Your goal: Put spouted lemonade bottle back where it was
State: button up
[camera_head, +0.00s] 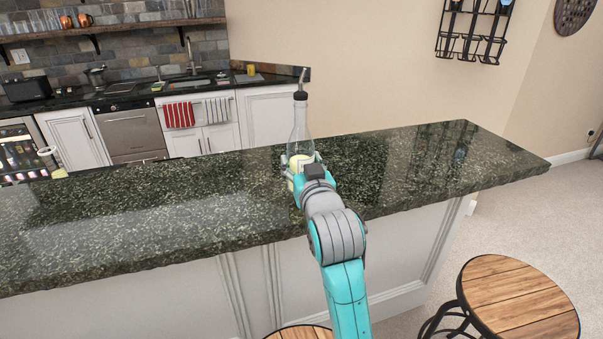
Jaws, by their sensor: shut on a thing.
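The spouted lemonade bottle (300,130) is clear glass with a dark stopper and a thin metal spout, and has pale yellow liquid low inside. It stands upright over the green granite bar counter (420,165). My gripper (301,165) is shut around its lower part, reaching in from the front. The gripper and wrist hide part of the bottle's base, so I cannot tell whether it touches the counter.
The counter top is bare to the left and right of the bottle. A wooden stool (520,295) stands at the lower right, and another stool's edge (300,332) shows at the bottom. Behind are a sink cabinet with towels (180,114) and a wall rack (475,30).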

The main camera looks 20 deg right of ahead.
jog(key=shift+f, duration=1.25)
jog(key=shift+f, duration=0.1)
jog(key=o, duration=1.6)
jog(key=shift+f, duration=0.1)
jog(key=shift+s, duration=0.1)
jog(key=s, duration=0.8)
jog(key=s+a, duration=0.1)
jog(key=s, duration=0.3)
